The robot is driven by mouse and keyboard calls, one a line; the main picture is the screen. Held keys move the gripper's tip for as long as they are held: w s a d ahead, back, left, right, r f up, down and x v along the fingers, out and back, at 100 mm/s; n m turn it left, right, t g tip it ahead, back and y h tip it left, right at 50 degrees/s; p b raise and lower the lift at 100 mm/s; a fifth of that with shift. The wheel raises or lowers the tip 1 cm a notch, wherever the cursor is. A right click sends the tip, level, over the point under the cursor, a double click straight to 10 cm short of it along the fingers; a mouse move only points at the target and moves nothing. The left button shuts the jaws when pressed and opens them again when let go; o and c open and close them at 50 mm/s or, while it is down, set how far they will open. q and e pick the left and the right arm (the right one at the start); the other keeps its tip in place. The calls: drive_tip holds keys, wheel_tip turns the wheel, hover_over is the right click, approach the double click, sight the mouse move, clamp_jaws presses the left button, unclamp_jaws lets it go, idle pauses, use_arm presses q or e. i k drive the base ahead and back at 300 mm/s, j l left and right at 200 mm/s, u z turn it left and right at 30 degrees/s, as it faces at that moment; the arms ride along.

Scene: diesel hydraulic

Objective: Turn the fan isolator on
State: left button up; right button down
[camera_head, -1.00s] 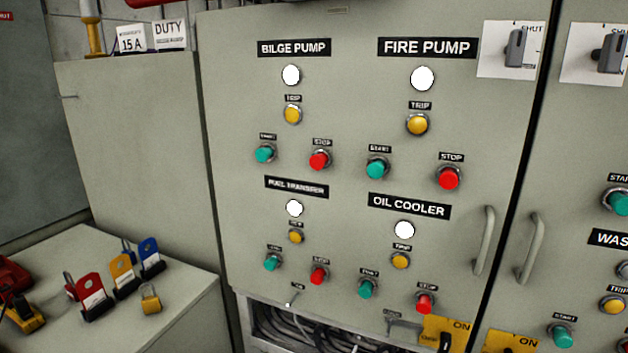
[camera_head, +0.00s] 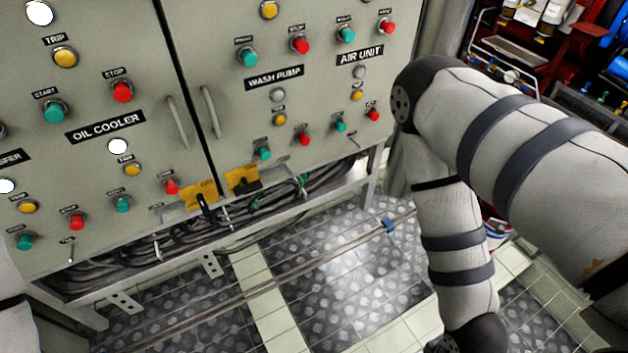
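No label reading "fan" can be made out. Two yellow isolator plates sit along the bottom edge of the grey cabinet. The left yellow isolator (camera_head: 200,196) has a black handle that points roughly up and down. The right yellow isolator (camera_head: 243,181) has a black handle lying roughly sideways. I cannot tell whether either is the fan isolator. My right arm fills the right side, bent downward, and its gripper is below the frame. A sliver of my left arm shows at the left edge, and its gripper is out of view.
The cabinet doors carry start and stop buttons, lamps, and labels OIL COOLER (camera_head: 105,127), WASH PUMP (camera_head: 273,78) and AIR UNIT (camera_head: 360,55). Two door handles (camera_head: 178,122) stick out. Black cables (camera_head: 180,240) run beneath. Patterned floor plates (camera_head: 340,245) lie in front. Red machinery stands at the upper right.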

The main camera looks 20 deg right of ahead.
sight(247, 188)
drive_tip(key=l, duration=0.9)
drive_tip(key=i+l+z, duration=0.15)
drive_tip(key=l, duration=0.7)
